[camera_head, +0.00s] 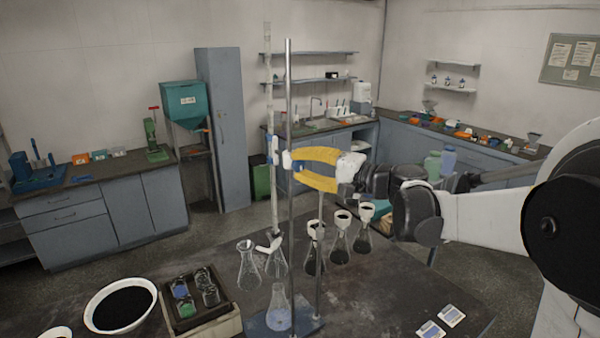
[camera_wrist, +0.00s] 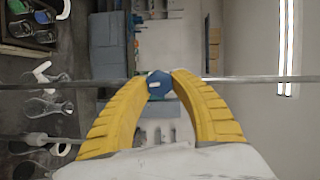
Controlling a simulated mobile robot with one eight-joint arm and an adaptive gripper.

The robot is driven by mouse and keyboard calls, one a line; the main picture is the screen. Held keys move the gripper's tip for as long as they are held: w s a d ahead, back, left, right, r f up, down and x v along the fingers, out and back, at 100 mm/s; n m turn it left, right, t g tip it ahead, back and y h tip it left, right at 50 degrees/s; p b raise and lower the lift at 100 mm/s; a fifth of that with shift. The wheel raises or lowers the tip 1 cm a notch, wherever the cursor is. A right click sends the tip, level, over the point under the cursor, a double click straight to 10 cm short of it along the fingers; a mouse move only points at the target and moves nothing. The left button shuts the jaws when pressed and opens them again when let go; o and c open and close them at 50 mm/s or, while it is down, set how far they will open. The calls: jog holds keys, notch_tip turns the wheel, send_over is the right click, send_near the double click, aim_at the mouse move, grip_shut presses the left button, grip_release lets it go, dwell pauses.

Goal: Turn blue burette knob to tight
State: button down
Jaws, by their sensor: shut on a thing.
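The blue burette knob (camera_wrist: 159,84) sits between the two yellow fingertips of my gripper (camera_wrist: 160,78) in the wrist view. The gripper is shut on it, with a fingertip at each side. A small white mark shows on the knob's face. In the head view my gripper (camera_head: 297,166) reaches left from its white wrist to the burette stand. The tall glass burette (camera_head: 269,90) stands upright just left of the metal stand rod (camera_head: 289,210). In the head view the knob is too small and covered to make out clearly.
A flask (camera_head: 279,308) stands on the blue stand base (camera_head: 255,325). Several other flasks, some with white funnels, stand close around the stand. A white bowl (camera_head: 120,303) and a tray of jars (camera_head: 215,325) are at the left. The right front of the dark table (camera_head: 385,290) is mostly clear.

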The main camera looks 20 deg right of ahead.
jog(key=shift+f+m+y+b, duration=0.1)
jog(key=shift+m+y+b, duration=0.2)
jog(key=shift+m+b, duration=0.3)
jog(key=shift+m, duration=0.3)
jog(key=c, duration=1.1)
grip_release()
jog(key=shift+o, duration=0.2)
jog(key=v, duration=1.2)
jog(key=shift+f, duration=0.1)
